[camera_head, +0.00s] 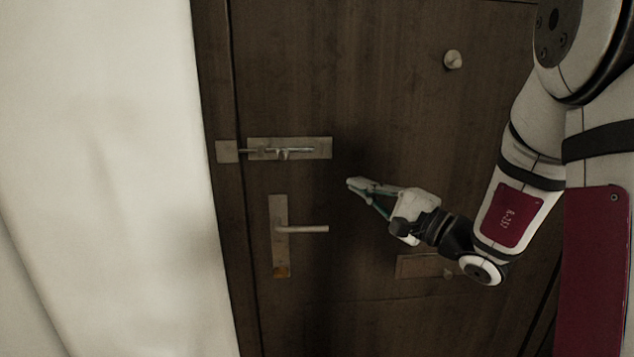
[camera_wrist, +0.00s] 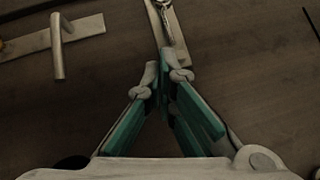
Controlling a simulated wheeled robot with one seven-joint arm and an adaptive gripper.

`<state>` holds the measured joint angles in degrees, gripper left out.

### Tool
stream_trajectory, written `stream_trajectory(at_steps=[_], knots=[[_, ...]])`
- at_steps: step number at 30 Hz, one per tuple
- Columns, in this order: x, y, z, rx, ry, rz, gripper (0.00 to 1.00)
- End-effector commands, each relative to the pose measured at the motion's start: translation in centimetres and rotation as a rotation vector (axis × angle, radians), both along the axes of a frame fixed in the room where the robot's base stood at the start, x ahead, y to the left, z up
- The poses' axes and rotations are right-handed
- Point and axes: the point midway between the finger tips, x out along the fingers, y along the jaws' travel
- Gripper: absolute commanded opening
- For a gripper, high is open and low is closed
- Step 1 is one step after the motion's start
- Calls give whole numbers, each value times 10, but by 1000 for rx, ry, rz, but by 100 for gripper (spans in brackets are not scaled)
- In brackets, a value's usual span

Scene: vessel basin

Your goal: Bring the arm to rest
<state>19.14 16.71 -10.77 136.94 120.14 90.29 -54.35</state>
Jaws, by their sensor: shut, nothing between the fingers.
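My gripper (camera_head: 352,184) is at the end of my arm, in front of a dark wooden door (camera_head: 370,100). Its teal-lined fingers are shut with nothing between them; in the wrist view the fingertips (camera_wrist: 165,70) meet. The fingers point left, toward the area just right of a metal slide bolt (camera_head: 320,148) and above a lever handle (camera_head: 308,229). The gripper appears apart from both. In the wrist view part of the bolt plate (camera_wrist: 182,45) shows just beyond the fingertips, and the lever handle (camera_wrist: 57,60) is at the upper left.
A round knob (camera_head: 453,59) is on the upper right of the door. A metal plate with a small knob (camera_head: 415,266) is low on the door, partly behind my arm. A pale wall or cloth (camera_head: 100,180) fills the left side.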

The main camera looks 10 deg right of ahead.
Motion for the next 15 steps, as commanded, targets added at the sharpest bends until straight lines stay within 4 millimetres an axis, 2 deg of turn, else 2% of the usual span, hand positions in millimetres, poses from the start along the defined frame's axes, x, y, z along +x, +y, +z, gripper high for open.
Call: stream_trajectory(at_steps=[2, 4, 7, 11, 12, 15], knots=[[0, 0, 0, 0, 0, 0, 0], [-7, 15, 4, -12, 12, 51, 0], [-30, 53, 12, -57, 50, 187, 0], [-85, 114, 13, -183, 142, 424, 0], [-104, 128, 10, -236, 173, 491, 0], [-153, 155, -2, -389, 253, 634, 0]])
